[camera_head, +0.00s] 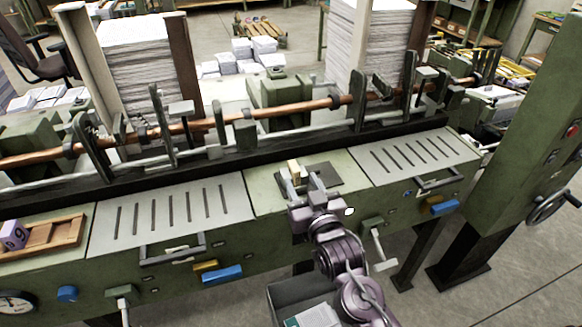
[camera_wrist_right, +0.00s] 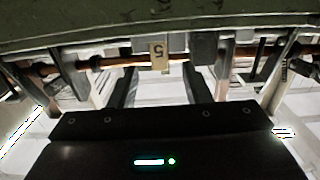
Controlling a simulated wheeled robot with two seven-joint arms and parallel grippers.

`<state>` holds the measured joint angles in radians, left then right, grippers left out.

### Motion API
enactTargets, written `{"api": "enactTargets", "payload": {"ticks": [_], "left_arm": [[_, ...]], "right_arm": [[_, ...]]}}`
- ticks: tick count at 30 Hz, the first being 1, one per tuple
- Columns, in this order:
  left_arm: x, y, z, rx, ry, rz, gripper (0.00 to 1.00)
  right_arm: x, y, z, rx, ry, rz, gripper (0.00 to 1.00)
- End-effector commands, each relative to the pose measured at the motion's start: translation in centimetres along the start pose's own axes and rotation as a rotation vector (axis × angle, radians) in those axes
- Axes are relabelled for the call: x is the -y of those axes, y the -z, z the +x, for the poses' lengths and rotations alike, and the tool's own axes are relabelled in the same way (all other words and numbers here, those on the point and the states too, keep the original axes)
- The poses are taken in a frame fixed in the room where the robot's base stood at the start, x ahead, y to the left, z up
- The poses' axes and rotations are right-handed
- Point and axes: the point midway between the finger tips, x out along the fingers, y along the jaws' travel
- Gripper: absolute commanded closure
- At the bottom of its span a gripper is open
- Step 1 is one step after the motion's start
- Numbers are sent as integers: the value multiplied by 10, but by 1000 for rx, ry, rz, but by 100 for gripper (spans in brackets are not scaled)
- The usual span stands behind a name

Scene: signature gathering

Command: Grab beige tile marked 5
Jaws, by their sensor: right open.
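The beige tile (camera_head: 294,170) stands on the green machine's work surface, by a dark square plate (camera_head: 349,174). In the right wrist view the beige tile (camera_wrist_right: 158,55) shows a dark 5, upside down. My right gripper (camera_head: 301,184) is open over this spot, its fingers pointing at the tile. In the wrist view the tile sits between the lines of the two fingertips (camera_wrist_right: 159,70), with a gap on each side. The fingers partly hide the tile's lower part in the head view. My left gripper is not in view.
A wooden tray (camera_head: 68,232) at the left holds a purple tile (camera_head: 14,235) marked 9. A copper-coloured rod (camera_head: 220,122) with upright brackets runs behind the work surface. Slotted plates (camera_head: 160,215) lie on both sides. Tall paper stacks (camera_head: 140,65) stand behind.

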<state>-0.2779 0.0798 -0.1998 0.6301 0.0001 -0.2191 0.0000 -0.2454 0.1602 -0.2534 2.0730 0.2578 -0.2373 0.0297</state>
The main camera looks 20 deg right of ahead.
Motion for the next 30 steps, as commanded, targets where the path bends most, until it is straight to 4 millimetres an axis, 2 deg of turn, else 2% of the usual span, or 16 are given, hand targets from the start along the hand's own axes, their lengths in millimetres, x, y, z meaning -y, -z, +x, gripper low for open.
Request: {"api": "enactTargets", "payload": {"ticks": [6,9,15,22,23,30], "left_arm": [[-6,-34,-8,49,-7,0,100],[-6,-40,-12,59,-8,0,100],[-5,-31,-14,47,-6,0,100],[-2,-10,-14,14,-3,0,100],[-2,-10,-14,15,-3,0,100],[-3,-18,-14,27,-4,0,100]], "right_arm": [[0,2,26,-1,-1,0,56],[0,3,42,-1,-1,0,56],[0,1,64,1,0,0,56],[0,0,65,1,0,0,56],[0,0,65,1,0,0,58],[0,0,65,1,0,0,89]]}}
